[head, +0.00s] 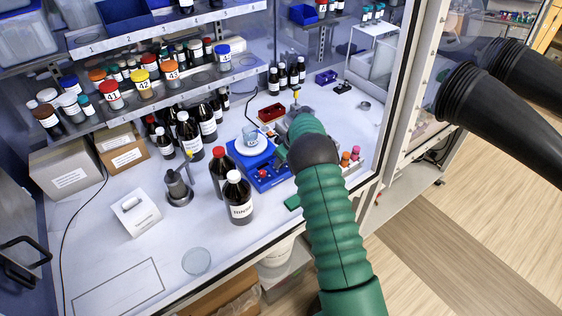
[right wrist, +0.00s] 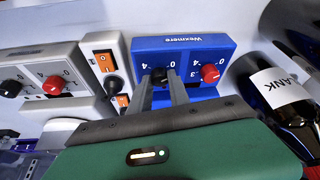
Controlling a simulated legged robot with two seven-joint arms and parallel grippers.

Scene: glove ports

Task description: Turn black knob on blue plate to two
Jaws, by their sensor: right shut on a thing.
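The blue plate (right wrist: 185,47), labelled Wexmere, shows upside down in the right wrist view, with a black knob (right wrist: 158,73) on its left and a red knob (right wrist: 209,73) on its right. My right gripper (right wrist: 162,84) is shut on the black knob, one finger on each side. A 0 and a 4 show near this knob; its pointer is too hidden to read. In the head view, my green right arm reaches in from the bottom and its fingertips are hidden. My left gripper is not in view.
A grey unit (right wrist: 36,68) with its own black and red knobs stands left of the plate, beside orange switches (right wrist: 104,62). A dark labelled bottle (right wrist: 290,92) stands close on the right. Brown bottles (head: 238,199) stand nearby; the front bench is mostly clear.

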